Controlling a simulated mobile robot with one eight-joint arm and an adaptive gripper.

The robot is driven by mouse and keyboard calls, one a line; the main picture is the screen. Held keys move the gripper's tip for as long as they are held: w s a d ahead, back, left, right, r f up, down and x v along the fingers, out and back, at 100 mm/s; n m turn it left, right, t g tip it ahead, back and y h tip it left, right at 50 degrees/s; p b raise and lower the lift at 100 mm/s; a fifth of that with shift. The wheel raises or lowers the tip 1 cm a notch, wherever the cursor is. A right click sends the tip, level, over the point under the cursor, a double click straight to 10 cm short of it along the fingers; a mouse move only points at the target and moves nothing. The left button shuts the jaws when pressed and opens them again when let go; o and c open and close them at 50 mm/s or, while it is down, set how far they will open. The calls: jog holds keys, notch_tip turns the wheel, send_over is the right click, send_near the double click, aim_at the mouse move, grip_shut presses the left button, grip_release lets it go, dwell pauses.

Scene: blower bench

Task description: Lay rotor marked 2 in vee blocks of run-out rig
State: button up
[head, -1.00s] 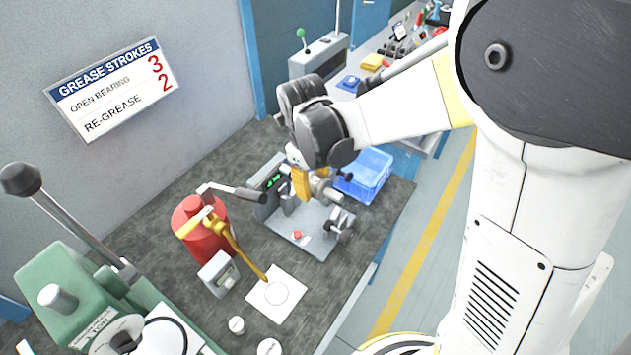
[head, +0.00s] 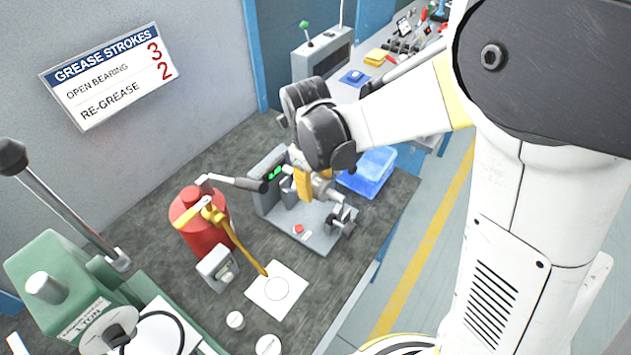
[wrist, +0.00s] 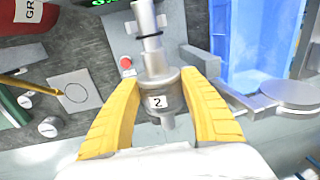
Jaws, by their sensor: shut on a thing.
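The rotor marked 2 (wrist: 160,85) is a grey metal shaft with a thicker body and a white "2" label. My gripper (wrist: 159,84) has its yellow fingers closed on the two sides of that body. In the head view my gripper (head: 304,185) and the rotor (head: 326,190) are over the run-out rig (head: 293,236), a grey base with a green display and a red button. A support of the rig (head: 342,217) shows at its right side. The rotor and my gripper partly hide the vee blocks. I cannot tell whether the shaft touches them.
A blue bin (head: 369,172) stands just behind the rig. A red grease pot (head: 200,225) with a handle, a small grey gauge box (head: 218,267) and a white sheet with a circle (head: 287,281) are left and front. A green press (head: 50,265) stands at far left.

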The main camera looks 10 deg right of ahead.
jog(key=shift+f+b, duration=2.05)
jog(key=shift+f, duration=0.65)
jog(key=o, duration=1.4)
jog(key=r, duration=0.8)
jog(key=s+a+r, duration=0.1)
jog(key=r, duration=0.3)
jog(key=s+d+r+n+t, duration=0.1)
jog(key=s+d+n+t, duration=0.1)
jog(key=n, duration=0.7)
jog(key=s+d+n+t, duration=0.2)
jog(key=s+d+n, duration=0.3)
jog(key=n, duration=0.4)
jog(key=s+d+r+n+t+y, duration=0.1)
jog(key=s+d+n, duration=0.3)
jog(key=n, duration=0.5)
jog(key=shift+s+d+r+t, duration=0.15)
jog(key=shift+s+t, duration=0.15)
jog(key=shift+s, duration=0.2)
jog(key=shift+s+a+r+t, duration=0.15)
jog(key=shift+s+t, duration=0.15)
jog(key=shift+s, duration=0.15)
